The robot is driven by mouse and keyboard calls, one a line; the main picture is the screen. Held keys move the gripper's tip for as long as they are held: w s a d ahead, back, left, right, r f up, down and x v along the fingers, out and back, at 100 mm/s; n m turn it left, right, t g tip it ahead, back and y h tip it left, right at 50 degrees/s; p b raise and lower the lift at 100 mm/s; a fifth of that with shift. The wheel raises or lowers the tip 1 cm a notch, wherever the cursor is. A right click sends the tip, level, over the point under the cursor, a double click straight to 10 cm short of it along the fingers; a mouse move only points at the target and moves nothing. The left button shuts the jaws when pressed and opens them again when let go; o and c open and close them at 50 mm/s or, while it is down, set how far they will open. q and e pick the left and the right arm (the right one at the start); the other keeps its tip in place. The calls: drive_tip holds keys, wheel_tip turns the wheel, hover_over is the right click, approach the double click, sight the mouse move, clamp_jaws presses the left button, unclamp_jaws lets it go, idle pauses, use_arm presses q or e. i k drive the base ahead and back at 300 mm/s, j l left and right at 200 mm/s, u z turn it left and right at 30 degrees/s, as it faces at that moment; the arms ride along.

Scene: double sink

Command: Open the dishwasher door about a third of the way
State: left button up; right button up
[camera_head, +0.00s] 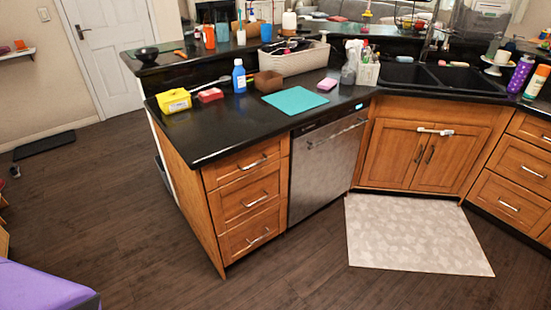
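The dishwasher (326,170) has a stainless steel front and is built in under the black counter, between wooden drawers and the sink cabinet. Its door looks shut and upright, flush with the cabinets. A bar handle (338,132) runs across the top of the door, below a dark control strip with a small lit display. Neither of my grippers shows in the head view, so I cannot see whether they are open or shut.
Wooden drawers (247,203) stand left of the dishwasher. The sink cabinet (420,157) stands to its right. A light mat (415,234) lies on the floor before the cabinet. The dark floor (270,285) in front of the dishwasher is clear. A teal mat (295,100) lies on the counter.

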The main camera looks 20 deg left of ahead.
sight(324, 152)
drive_tip(key=u, duration=0.15)
drive_tip(key=i+u, duration=0.1)
drive_tip(key=i, duration=0.4)
drive_tip(key=i+l+u, duration=0.1)
drive_tip(key=i, duration=0.45)
drive_tip(key=i+l+u, duration=0.15)
drive_tip(key=i, duration=0.35)
drive_tip(key=i+l+u, duration=0.1)
drive_tip(key=i, duration=0.4)
drive_tip(key=l, duration=0.1)
